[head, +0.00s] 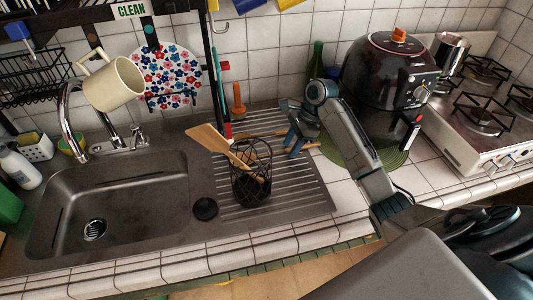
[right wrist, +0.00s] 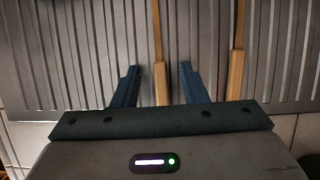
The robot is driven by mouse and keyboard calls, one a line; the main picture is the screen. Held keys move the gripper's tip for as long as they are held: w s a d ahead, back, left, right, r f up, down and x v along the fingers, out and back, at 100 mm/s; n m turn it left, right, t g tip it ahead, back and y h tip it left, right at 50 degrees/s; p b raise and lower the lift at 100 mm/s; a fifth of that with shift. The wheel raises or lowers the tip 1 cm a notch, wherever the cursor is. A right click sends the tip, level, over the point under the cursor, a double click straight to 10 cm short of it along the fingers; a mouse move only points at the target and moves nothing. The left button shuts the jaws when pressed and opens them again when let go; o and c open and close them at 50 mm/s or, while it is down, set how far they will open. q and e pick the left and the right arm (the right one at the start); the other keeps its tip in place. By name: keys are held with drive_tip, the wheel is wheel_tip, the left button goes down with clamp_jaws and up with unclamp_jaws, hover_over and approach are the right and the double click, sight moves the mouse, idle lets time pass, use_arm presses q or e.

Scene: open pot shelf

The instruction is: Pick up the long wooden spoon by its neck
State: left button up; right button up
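Two long wooden utensils lie on the ribbed drainboard (head: 315,190), one (head: 265,133) behind the other (head: 306,146); their head ends are not clear, so I cannot tell which is the long spoon. My right gripper (head: 294,137) is over them, pointing down. In the right wrist view its fingers (right wrist: 159,88) are open, with one wooden handle (right wrist: 159,83) between them and room on both sides. A second wooden handle (right wrist: 237,72) lies outside the fingers, to the right. The gripper's height above the handle is hard to judge. My left gripper is not in view.
A black wire basket (head: 251,187) holding a wooden spatula (head: 208,138) and another wooden utensil stands left of my gripper. A black air fryer (head: 385,80) is close on the right. A sink (head: 120,200) lies left; the stove (head: 470,110) is at far right.

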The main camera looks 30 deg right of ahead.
clamp_jaws()
idle(0.3)
drive_tip(key=shift+f+b, duration=0.1)
drive_tip(key=shift+b, duration=0.3)
drive_tip(key=shift+r+b, duration=0.3)
drive_tip(key=d, duration=0.1)
drive_tip(key=d+b, duration=0.1)
drive_tip(key=d, duration=0.1)
drive_tip(key=shift+s+d+r+b, duration=0.3)
drive_tip(key=shift+s+r, duration=0.05)
drive_tip(key=r, duration=0.6)
drive_tip(key=shift+d+r, duration=0.1)
drive_tip(key=shift+d, duration=0.15)
wheel_tip(320, 180, up, 8)
drive_tip(key=p, duration=0.8)
drive_tip(key=shift+a+p, duration=0.15)
drive_tip(key=shift+p, duration=0.15)
